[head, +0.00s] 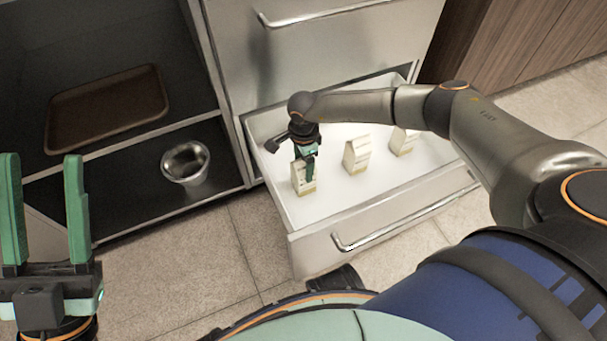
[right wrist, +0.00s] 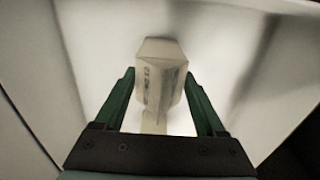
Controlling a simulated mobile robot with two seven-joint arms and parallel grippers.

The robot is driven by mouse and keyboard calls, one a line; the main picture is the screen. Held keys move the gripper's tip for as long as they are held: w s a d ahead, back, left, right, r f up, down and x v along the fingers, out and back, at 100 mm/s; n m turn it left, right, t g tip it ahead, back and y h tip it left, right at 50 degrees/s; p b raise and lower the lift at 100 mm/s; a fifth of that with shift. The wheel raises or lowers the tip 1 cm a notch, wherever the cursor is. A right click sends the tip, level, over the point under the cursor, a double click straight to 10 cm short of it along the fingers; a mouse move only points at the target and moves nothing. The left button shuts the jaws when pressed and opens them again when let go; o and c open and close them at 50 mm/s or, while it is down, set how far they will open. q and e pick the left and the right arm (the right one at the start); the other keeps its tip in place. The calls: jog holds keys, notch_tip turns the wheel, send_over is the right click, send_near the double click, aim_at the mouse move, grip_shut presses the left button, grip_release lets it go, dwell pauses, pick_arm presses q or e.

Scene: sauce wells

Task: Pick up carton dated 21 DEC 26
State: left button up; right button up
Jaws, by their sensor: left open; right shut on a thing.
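Three pale gable-top cartons stand in the open white drawer (head: 335,205). My right gripper (head: 307,165) is shut on the leftmost carton (head: 298,182), pointing down from above. In the right wrist view the carton (right wrist: 160,80) sits between the green fingers of the gripper (right wrist: 160,76). Dark print runs along its side, but I cannot read the full date. The middle carton (head: 357,156) and the right carton (head: 404,142) stand apart from it; their dates are not legible. My left gripper (head: 41,160) is open and empty at the far left, away from the drawer.
The drawer's front has a bar handle (head: 400,222); a closed drawer (head: 330,45) is above it. Left of it, an open cabinet holds a brown tray (head: 107,108) and a metal container (head: 186,163). The tiled floor (head: 190,265) in front is partly clear.

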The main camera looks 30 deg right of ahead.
grip_shut()
jog(key=shift+w+r, duration=0.1)
jog(key=shift+r, duration=0.05)
dwell(0.4)
